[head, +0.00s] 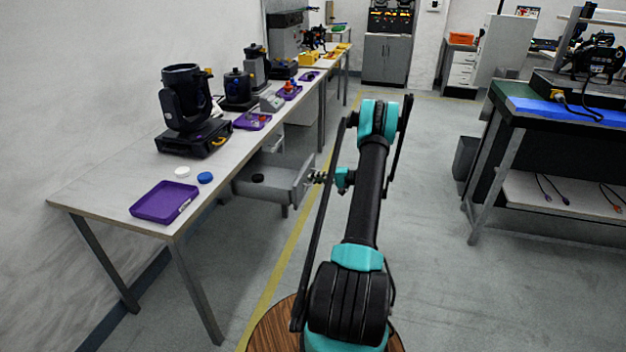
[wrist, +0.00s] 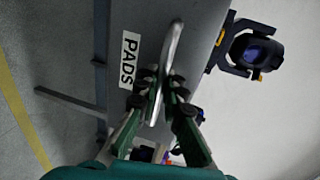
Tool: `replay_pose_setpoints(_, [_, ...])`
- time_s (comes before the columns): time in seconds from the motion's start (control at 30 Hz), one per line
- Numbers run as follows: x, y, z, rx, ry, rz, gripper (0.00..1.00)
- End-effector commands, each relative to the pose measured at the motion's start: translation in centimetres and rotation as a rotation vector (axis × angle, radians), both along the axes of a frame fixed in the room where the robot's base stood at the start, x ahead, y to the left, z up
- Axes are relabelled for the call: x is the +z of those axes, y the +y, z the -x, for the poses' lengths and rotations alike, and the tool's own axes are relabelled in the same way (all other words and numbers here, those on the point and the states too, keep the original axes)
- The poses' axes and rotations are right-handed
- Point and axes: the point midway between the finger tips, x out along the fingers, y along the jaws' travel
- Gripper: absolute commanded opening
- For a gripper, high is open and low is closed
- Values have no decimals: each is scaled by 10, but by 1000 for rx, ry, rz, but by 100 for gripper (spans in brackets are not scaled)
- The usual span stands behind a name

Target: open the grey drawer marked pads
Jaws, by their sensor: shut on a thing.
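The grey drawer (head: 273,193) under the long workbench is pulled out, its inside visible from above. A small black round thing (head: 257,178) lies in it. In the wrist view the drawer front (wrist: 118,20) carries a white label reading PADS (wrist: 129,60). A pale bar handle (wrist: 174,42) stands off that front. My gripper (wrist: 161,85) is shut on the handle, one finger on each side of it. In the head view my gripper (head: 318,178) is at the drawer's front, at the right end of the drawer.
The workbench (head: 95,185) holds a purple tray (head: 165,202), a white disc (head: 182,172), a blue disc (head: 205,177) and several black stage lamps (head: 187,110). A dark bench (head: 540,120) stands at right. The floor (head: 425,200) between is clear.

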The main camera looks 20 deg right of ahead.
Motion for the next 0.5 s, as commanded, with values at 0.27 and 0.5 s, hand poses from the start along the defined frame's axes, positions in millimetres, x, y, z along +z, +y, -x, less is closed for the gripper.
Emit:
replay_pose_setpoints(0.27, [0,0,0,-1,0,0,18])
replay_pose_setpoints(0.5, [0,-1,0,-1,0,0,18])
